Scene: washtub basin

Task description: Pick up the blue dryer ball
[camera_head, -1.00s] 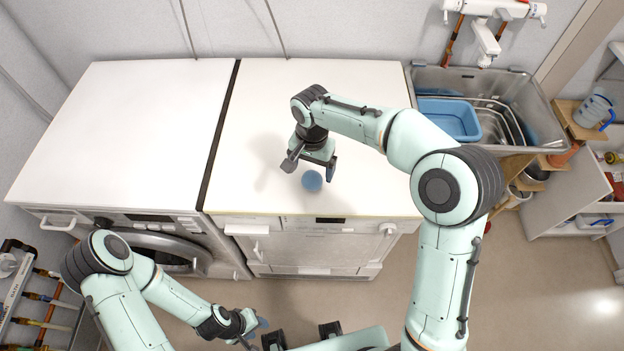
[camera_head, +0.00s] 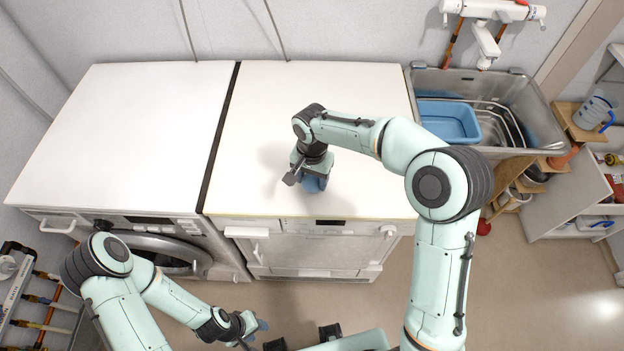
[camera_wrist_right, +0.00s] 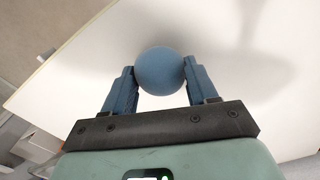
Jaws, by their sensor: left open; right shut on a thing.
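The blue dryer ball (camera_wrist_right: 160,71) sits between the two blue fingers of my right gripper (camera_wrist_right: 162,80) in the right wrist view, with a finger against each side. In the head view the ball (camera_head: 313,184) is mostly hidden under my right gripper (camera_head: 314,181), near the front edge of the right white machine top (camera_head: 270,110). I cannot tell whether the ball still touches the top. My left gripper (camera_head: 256,332) is low in front of the machines, open and far from the ball.
A second white machine top (camera_head: 140,120) lies to the left, bare, past a dark gap. A grey sink basin (camera_head: 540,110) at the right holds a blue tub (camera_head: 448,120) and a wire rack. The white top around the ball is clear.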

